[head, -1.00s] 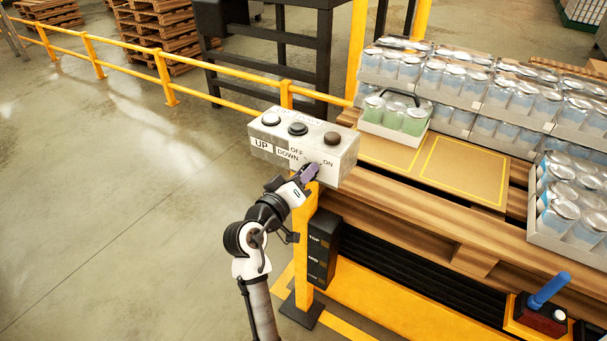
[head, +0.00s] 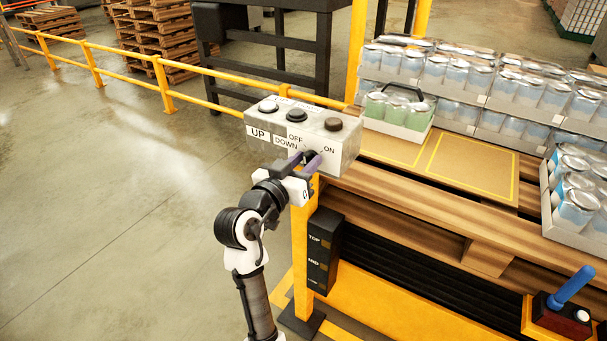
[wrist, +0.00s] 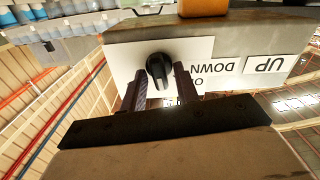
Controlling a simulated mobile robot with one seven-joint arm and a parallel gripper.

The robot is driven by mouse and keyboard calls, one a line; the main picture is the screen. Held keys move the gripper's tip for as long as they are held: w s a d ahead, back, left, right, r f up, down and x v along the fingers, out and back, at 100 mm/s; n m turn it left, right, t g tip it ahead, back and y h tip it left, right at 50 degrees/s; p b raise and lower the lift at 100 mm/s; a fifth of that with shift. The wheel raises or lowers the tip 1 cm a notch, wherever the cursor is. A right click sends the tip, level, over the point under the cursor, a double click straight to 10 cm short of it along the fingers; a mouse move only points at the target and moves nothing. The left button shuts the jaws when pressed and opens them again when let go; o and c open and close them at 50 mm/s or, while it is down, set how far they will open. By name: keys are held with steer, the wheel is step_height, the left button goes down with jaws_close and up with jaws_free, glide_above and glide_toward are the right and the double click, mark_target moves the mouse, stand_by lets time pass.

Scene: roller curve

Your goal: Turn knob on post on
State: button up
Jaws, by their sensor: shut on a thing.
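The grey control box (head: 345,142) sits on top of a yellow post (head: 302,250), with labels UP, DOWN, OFF and ON. The black knob (head: 311,157) is on its front face, below and between OFF and ON. My gripper (head: 305,160) is at the front face, its two fingers around the knob. In the wrist view the knob (wrist: 159,70) shows between the fingertips of my gripper (wrist: 160,92), against a white plate. The knob's exact pointing direction is hard to tell in the head view, as the fingers partly cover it.
Round buttons (head: 296,115) sit on the box's top. A black panel (head: 323,250) marked TOP and MID hangs on the post. A pallet (head: 420,225) with canned goods stands right. A yellow rail (head: 130,55) runs behind; open floor lies left.

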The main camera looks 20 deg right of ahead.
steer(key=m+b, duration=1)
steer(key=shift+s+d+f+m, duration=0.1)
steer(key=shift+s+f+m, duration=0.1)
steer(key=shift+m, duration=0.1)
steer(key=shift+r+b, duration=0.1)
steer(key=shift+b, duration=0.2)
steer(key=o, duration=0.6)
steer(key=b+v, duration=0.1)
steer(key=v, duration=1.2)
steer(key=shift+s+a, duration=0.25)
steer(key=shift+a, duration=0.05)
